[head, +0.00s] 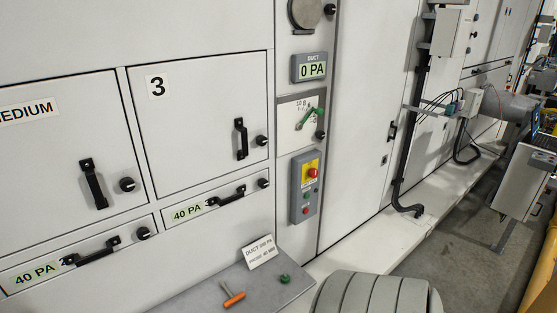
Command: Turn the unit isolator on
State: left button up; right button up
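A grey control box (305,187) is mounted upright on the narrow panel at the middle of the head view. No label naming the isolator is readable, and I cannot tell the knob's position for certain. Above the box are a white dial plate (290,113) with a green pointer handle and a duct display (309,68) reading 0 PA. Neither of my grippers is in view.
A grey shelf (200,303) below holds an orange-handled tool (232,296), a green knob (284,279) and a small sign (260,252). Cabinet doors with black handles (241,138) fill the left. A pale ledge (400,240) runs along the wall at right.

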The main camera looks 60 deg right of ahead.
aim_at(313, 172)
jog(key=z, duration=2.2)
